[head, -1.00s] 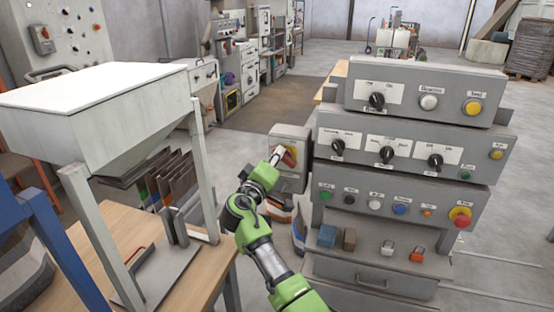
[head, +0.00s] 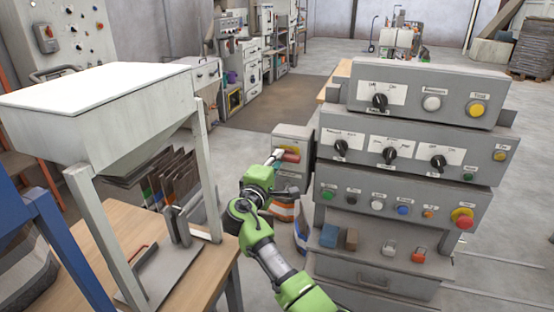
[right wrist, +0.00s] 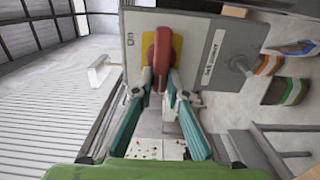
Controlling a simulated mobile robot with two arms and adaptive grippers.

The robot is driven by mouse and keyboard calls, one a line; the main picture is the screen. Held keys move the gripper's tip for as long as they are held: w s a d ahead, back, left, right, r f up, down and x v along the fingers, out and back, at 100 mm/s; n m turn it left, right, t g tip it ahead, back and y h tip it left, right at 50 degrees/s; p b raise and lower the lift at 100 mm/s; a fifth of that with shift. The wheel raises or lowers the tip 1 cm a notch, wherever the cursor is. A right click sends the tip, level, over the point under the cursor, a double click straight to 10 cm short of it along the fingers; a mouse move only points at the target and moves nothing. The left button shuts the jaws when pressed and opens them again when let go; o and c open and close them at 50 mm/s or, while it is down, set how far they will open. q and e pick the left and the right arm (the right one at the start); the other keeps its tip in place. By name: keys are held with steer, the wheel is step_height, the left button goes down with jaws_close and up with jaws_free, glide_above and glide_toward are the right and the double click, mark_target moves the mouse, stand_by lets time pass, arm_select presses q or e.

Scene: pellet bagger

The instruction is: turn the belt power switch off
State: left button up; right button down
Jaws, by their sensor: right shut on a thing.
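The belt power switch is a red handle (head: 291,157) on a yellow plate, on the front of a grey box (head: 292,138) left of the control panel. In the head view the handle lies about level. In the right wrist view the red handle (right wrist: 162,55) stands upright in the picture over the yellow plate (right wrist: 177,48), with an "On" mark at the plate's left. My right gripper (head: 277,157) is at the handle. Its two fingers (right wrist: 159,88) are shut on the handle's near end. My left gripper is out of view.
The grey control panel (head: 410,167), with several knobs and buttons, stands close to the right of the box. A white hopper (head: 100,95) on a wooden table (head: 195,262) is at left. Orange-striped objects (head: 283,211) are below the box.

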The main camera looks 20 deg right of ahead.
steer(key=shift+d+r, duration=0.15)
steer(key=c, duration=2)
jaws_free()
steer(key=shift+w+f, duration=0.1)
steer(key=shift+f, duration=0.1)
steer(key=v, duration=0.7)
steer(key=shift+s, duration=0.25)
